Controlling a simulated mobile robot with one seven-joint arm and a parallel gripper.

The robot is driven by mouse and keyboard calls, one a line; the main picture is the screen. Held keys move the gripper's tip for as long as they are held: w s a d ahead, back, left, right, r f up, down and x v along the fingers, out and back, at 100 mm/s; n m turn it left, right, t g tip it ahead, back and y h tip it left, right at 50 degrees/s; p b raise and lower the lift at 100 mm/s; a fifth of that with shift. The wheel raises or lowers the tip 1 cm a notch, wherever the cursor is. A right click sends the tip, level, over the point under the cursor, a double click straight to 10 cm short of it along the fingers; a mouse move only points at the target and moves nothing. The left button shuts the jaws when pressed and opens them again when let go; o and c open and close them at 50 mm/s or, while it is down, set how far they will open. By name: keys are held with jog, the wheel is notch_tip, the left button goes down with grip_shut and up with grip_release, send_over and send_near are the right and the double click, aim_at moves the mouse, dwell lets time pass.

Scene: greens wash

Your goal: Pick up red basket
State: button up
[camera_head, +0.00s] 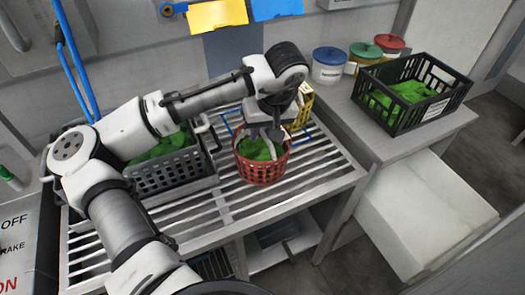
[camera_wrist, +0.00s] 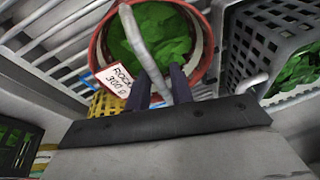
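The red basket (camera_head: 262,170) stands upright on the slatted metal rack, filled with green leaves. In the wrist view the red basket (camera_wrist: 97,52) shows its round rim, a pale curved handle (camera_wrist: 139,38) and a white tag reading about "300 g". My gripper (camera_head: 266,133) is over the basket, pointing down at the handle. In the wrist view the dark fingers of my gripper (camera_wrist: 160,78) stand apart, with the handle passing between them. A gap seems to show beside the handle, so the fingers look open around it. Contact is not clear.
A grey basket (camera_head: 172,176) of greens stands left on the rack. A black crate (camera_head: 432,107) of greens and several lidded tubs (camera_head: 328,68) are on the right counter. The rack's front right is clear.

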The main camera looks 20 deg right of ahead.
jog(key=shift+x, duration=1.15)
grip_shut()
jog(key=shift+r, duration=0.1)
dwell(0.4)
